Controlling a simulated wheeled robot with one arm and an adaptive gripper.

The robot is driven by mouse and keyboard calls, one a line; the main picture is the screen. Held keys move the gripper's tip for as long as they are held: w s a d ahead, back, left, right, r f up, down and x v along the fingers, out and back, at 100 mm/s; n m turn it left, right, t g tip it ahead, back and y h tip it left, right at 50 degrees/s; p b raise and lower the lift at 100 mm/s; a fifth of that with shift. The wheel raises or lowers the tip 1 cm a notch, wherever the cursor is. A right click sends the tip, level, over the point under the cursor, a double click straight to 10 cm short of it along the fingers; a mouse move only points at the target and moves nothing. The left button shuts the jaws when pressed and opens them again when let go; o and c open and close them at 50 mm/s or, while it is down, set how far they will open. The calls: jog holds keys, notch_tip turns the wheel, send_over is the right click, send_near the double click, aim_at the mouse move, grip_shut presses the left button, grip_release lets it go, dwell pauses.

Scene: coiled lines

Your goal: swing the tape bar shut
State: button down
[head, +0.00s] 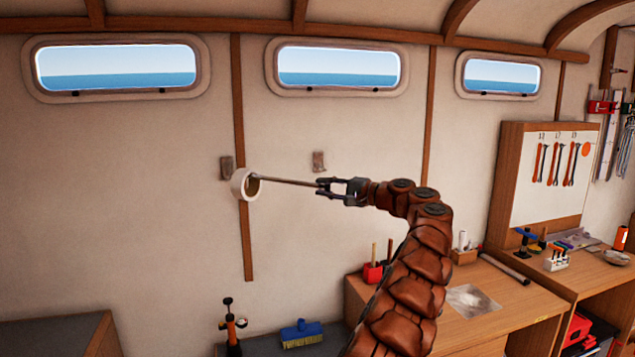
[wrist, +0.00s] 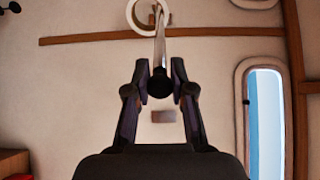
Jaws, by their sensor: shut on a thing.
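The tape bar (head: 287,181) is a thin metal rod standing out in front of the cream wall, with a white tape roll (head: 238,186) around its left part. My gripper (head: 326,187) is shut on the bar's right end. In the wrist view the dark knob (wrist: 159,86) at that end sits between the fingertips, and the bar runs up to the tape roll (wrist: 133,17). A left wall bracket (head: 226,168) is beside the roll. A right wall bracket (head: 319,161) shows above my gripper in the head view, apart from the bar. The bar's joint is hidden.
A wooden wall strip (head: 247,240) runs down behind the roll. A workbench (head: 520,290) with tools is at the right, and a red tool holder (head: 374,272) is below my arm. A blue brush (head: 301,333) lies at the bottom.

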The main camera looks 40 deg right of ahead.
jog(key=shift+r, duration=0.15)
jog(key=c, duration=1.1)
grip_release()
jog(key=shift+s+d, duration=0.2)
jog(key=shift+o, duration=0.6)
jog(key=v, duration=1.2)
